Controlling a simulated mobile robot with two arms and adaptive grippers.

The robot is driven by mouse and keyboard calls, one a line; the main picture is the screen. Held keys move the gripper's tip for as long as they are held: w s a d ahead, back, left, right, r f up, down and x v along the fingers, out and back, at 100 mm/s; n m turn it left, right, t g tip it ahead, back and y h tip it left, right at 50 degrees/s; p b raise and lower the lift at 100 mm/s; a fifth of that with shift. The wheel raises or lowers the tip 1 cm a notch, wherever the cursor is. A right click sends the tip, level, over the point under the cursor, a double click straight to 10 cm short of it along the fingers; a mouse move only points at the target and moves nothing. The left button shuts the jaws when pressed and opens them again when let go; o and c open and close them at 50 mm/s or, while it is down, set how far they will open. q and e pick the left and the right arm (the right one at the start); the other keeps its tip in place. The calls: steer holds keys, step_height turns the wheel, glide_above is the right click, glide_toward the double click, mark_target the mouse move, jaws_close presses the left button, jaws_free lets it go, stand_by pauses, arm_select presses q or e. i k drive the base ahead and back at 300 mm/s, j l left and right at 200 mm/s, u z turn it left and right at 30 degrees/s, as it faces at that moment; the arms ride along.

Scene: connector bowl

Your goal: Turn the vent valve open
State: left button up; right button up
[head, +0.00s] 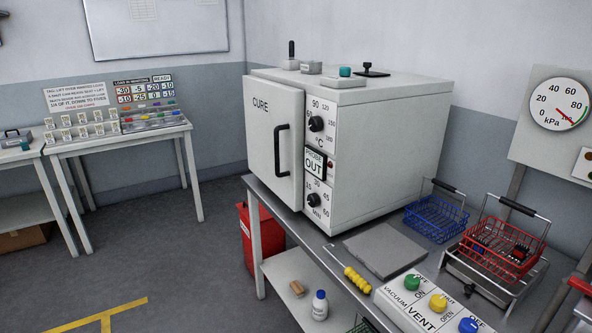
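The vent valve is a yellow knob (438,302) on a white control panel (405,316) at the bottom right of the head view. VENT is printed beside it, and OPEN stands just to its right. The knob's exact turn is too small to tell. A green knob (412,281) marked VACUUM with OFF and ON sits behind it. A blue knob (468,325) sits in front, at the picture's lower edge. Neither of my grippers is in view, and nothing touches the yellow knob.
A white CURE oven (390,150) stands behind the panel, door closed. A yellow-handled tool (357,279) and grey plate (385,248) lie beside the panel. Blue (436,216) and red (500,245) baskets stand right. A kPa gauge (559,104) hangs on the wall, needle toward lower right.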

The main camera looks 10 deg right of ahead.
mark_target(438, 302)
steer(key=z, duration=1.2)
